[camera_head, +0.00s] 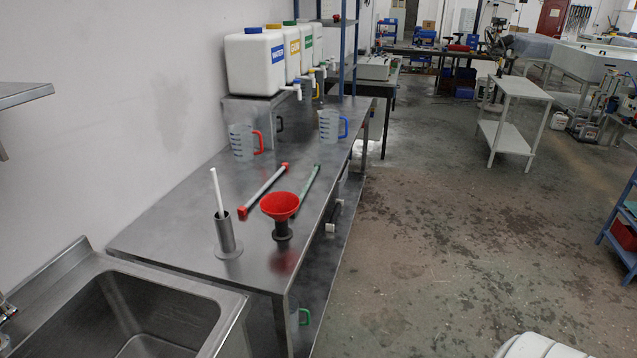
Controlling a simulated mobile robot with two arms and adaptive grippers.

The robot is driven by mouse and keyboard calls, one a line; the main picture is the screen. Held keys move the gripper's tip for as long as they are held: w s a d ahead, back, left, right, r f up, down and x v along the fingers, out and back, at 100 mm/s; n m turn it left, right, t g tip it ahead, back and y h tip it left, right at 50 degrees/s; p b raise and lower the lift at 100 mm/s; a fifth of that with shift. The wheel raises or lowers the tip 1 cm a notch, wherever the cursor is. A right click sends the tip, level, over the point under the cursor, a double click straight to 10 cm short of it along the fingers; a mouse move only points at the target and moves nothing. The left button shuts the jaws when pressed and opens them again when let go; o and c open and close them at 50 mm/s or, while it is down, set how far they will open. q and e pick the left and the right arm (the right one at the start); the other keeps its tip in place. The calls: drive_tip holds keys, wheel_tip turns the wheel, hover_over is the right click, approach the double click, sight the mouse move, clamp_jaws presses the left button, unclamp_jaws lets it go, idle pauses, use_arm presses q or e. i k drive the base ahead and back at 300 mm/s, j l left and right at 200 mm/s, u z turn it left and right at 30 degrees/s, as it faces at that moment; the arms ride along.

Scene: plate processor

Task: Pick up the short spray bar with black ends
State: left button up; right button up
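Two spray bars lie on the steel table (180,213): one with red ends (263,190) and one with green ends (308,186), partly hidden behind the red funnel. A small pale piece with dark ends (334,215) shows low by the table's right edge, around the lower shelf; it is too small to tell if it is the short spray bar with black ends. A white rod (216,192) stands in a grey metal holder (228,238). Neither of my grippers is in view.
A red funnel (280,206) stands on a dark base. Measuring jugs with red (242,142) and blue (330,126) handles stand farther back, before white canisters (255,65). A sink (145,315) is at the near left. The floor (450,230) right of the table is open.

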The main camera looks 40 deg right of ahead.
sight(317, 166)
drive_tip(key=z, duration=1.15)
drive_tip(key=u, duration=0.95)
drive_tip(key=i+u, duration=0.2)
drive_tip(key=u, duration=0.25)
drive_tip(key=i+l+u, duration=0.2)
drive_tip(key=u, duration=0.2)
drive_tip(key=k+l, duration=0.1)
drive_tip(key=l, duration=0.3)
drive_tip(key=l+u, duration=0.1)
drive_tip(key=l, duration=0.35)
drive_tip(key=k+l, duration=0.15)
drive_tip(key=l, duration=0.25)
drive_tip(key=k+l+u, duration=0.1)
drive_tip(key=l, duration=0.3)
drive_tip(key=k+l, duration=0.1)
drive_tip(key=l, duration=0.3)
drive_tip(key=k+l, duration=0.15)
drive_tip(key=l, duration=0.25)
drive_tip(key=k+l+u, duration=0.1)
drive_tip(key=l, duration=0.3)
drive_tip(key=k+l+u, duration=0.1)
drive_tip(key=l+u, duration=0.2)
drive_tip(key=l, duration=2.25)
